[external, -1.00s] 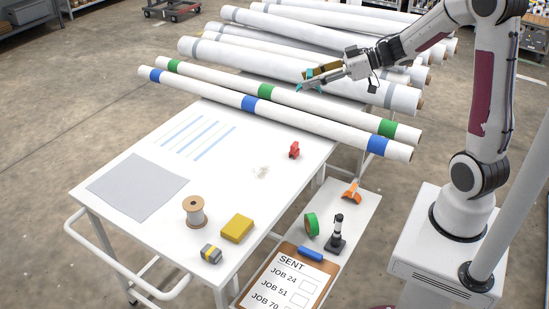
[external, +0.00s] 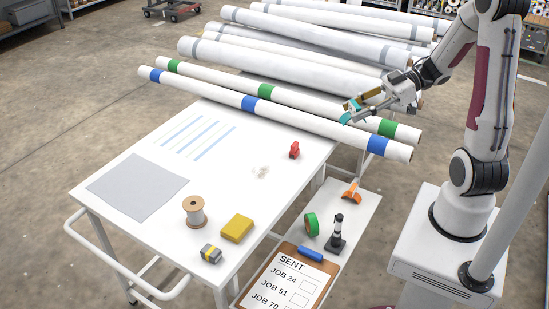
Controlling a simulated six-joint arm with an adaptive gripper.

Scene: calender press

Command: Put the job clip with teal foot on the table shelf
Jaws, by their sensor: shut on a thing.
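My gripper (external: 355,110) is shut on the job clip with teal foot (external: 346,118). The teal part shows at the gripper's tip, and much of the clip is hidden by the fingers. It is held in the air in front of the rolls, over the right part of the banded rolls in the picture. The table shelf (external: 361,208) is the white side surface at the lower right of the table, below and apart from my gripper.
On the shelf are an orange clip (external: 352,191), green tape (external: 311,225), a black stand (external: 337,236) and a clipboard (external: 279,283). A red clip (external: 294,150), spool (external: 195,212) and yellow block (external: 237,228) are on the table (external: 215,180). Long rolls (external: 290,105) lie behind.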

